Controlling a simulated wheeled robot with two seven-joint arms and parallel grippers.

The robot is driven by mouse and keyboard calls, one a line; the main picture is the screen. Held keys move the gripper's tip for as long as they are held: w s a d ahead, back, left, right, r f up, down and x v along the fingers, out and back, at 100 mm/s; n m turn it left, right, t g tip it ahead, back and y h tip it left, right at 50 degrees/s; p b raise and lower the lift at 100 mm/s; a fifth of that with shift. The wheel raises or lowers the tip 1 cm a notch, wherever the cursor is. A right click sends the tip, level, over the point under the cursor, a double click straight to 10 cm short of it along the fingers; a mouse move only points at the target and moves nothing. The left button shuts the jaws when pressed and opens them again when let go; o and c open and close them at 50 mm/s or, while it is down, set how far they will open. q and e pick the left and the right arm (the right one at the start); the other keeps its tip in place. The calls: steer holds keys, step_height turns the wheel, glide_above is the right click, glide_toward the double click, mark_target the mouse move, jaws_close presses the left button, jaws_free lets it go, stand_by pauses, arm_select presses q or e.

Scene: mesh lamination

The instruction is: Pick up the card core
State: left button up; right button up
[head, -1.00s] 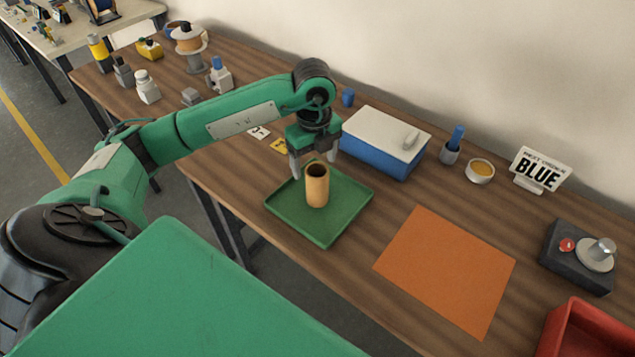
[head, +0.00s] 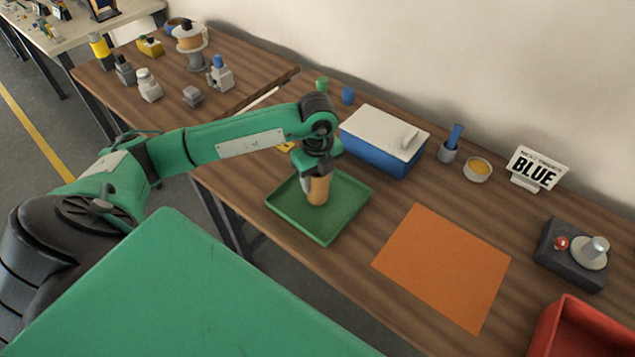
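The card core (head: 318,192) is a tan, upright tube standing in the green tray (head: 345,213) on the wooden bench. My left gripper (head: 316,181) is down over the upper part of the core from above. One grey finger shows close against the core's left side. The other finger is mostly hidden, so I cannot tell whether the fingers press on the core. The core's top opening is hidden by the gripper. My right gripper is not in view.
An orange sheet (head: 442,266) lies right of the tray. Behind are a blue box with a white lid (head: 384,140), a small bowl (head: 477,170) and a BLUE sign (head: 538,169). A dark device (head: 572,255) and red bin (head: 585,335) are at right.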

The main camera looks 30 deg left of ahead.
arm_select(q)
steer(key=shift+c, duration=1.4)
steer(key=shift+r, duration=0.15)
